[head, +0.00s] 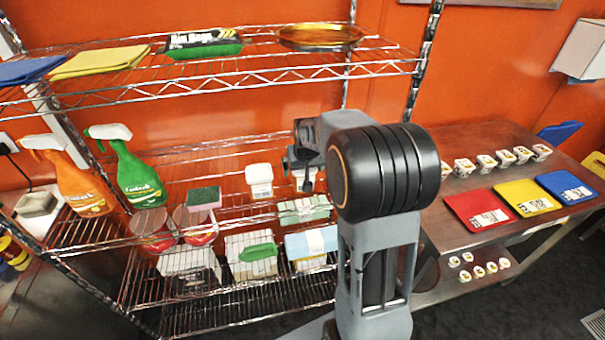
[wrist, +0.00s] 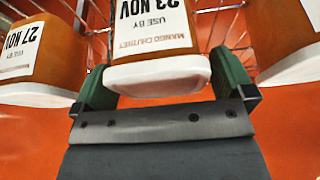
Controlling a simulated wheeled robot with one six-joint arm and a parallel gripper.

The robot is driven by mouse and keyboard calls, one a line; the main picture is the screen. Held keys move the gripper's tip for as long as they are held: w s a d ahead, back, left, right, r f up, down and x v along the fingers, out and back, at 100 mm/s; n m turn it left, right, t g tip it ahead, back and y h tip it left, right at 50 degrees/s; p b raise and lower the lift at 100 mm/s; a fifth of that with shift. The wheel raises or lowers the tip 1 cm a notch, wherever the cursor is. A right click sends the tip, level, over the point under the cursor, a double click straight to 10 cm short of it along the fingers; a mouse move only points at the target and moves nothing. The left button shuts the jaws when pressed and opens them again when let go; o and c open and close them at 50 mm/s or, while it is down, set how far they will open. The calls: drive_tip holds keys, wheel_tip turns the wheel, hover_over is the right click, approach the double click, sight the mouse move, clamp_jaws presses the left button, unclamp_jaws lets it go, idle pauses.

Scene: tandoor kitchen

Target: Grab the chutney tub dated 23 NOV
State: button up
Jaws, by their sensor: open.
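The chutney tub dated 23 NOV (wrist: 155,35) is in the middle of the wrist view, upside down in the picture, with an orange body, a white label reading mango chutney and a white lid. My gripper (wrist: 165,80) is open, with one green-padded finger on each side of the tub. Whether either pad touches it I cannot tell. A tub dated 27 NOV (wrist: 30,50) is at the left, close to one finger. In the head view my gripper (head: 300,165) is at the wire rack, partly hiding a small white container there.
Another orange tub (wrist: 285,45) stands at the right of the wrist view, its date unreadable. In the head view, a white tub (head: 259,178) and a green sponge (head: 203,197) are left of my gripper. The upper wire shelf (head: 300,72) is above it.

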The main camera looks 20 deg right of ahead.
drive_tip(key=shift+w+f, duration=0.25)
drive_tip(key=shift+f, duration=0.4)
drive_tip(key=c, duration=0.9)
drive_tip(key=shift+c, duration=0.3)
drive_tip(key=shift+r, duration=0.2)
